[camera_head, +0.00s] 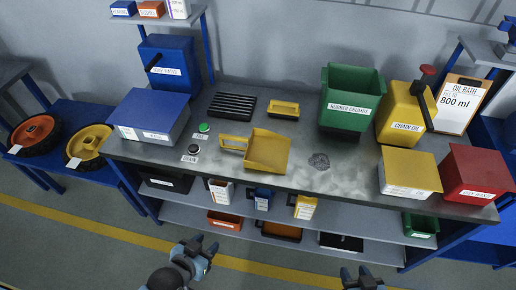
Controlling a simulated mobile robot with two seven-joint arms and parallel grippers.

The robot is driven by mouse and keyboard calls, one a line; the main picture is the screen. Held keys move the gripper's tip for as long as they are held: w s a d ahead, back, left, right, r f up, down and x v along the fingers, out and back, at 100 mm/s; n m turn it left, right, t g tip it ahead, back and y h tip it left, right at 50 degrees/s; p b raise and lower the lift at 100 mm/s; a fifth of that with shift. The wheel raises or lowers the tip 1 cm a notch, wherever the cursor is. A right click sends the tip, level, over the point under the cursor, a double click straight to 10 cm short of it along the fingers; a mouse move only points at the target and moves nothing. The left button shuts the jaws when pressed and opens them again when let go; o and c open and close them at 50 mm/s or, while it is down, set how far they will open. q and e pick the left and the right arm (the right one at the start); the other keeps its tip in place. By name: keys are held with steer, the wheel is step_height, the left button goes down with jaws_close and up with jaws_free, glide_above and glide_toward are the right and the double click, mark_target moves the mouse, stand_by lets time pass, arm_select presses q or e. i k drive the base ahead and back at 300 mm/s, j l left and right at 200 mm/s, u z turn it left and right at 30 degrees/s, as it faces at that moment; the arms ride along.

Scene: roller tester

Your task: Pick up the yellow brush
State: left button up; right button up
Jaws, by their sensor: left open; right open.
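A yellow dustpan-shaped scoop (267,151) lies on the middle of the grey workbench (345,185), its handle pointing left. Behind it is a small yellow block-like piece (283,108), possibly the brush; its bristles cannot be made out. My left gripper (203,249) is open and empty, in front of the bench and below its top. My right gripper (357,273) is open and empty at the bottom edge, further right. Both are well apart from the yellow pieces.
A green rubber crumbs bin (350,97), yellow chain oil can (398,113), yellow box (409,171) and red box (476,173) stand right. A blue box (148,115) and black slotted grate (232,105) are left.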

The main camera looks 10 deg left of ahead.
mark_target(279, 111)
steer(key=i+j+z, duration=0.25)
steer(key=i, duration=0.2)
steer(key=i+j+z, duration=0.3)
steer(key=i+j, duration=0.05)
steer(key=i, duration=0.1)
